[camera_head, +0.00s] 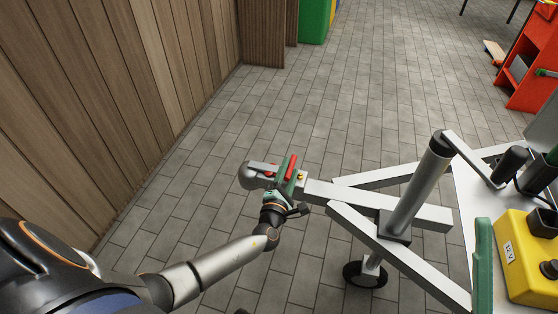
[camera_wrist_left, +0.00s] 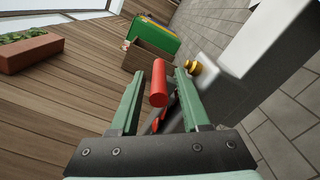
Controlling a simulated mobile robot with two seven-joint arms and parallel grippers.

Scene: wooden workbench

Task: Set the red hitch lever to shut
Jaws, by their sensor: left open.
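The red hitch lever (camera_head: 291,167) stands up from the grey metal hitch coupling (camera_head: 250,176) at the front end of the trailer's drawbar. In the left wrist view the lever's red grip (camera_wrist_left: 158,84) lies between the two green fingers, with space visible on both sides. My left gripper (camera_head: 283,180) is open at the lever, over the coupling. It also shows in the left wrist view (camera_wrist_left: 158,95). The lever's lower part is partly hidden by the fingers.
The grey drawbar frame (camera_head: 350,194) runs right, with an upright jack post (camera_head: 422,185) and a small wheel (camera_head: 366,275). A yellow box (camera_head: 525,262) sits at the right.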

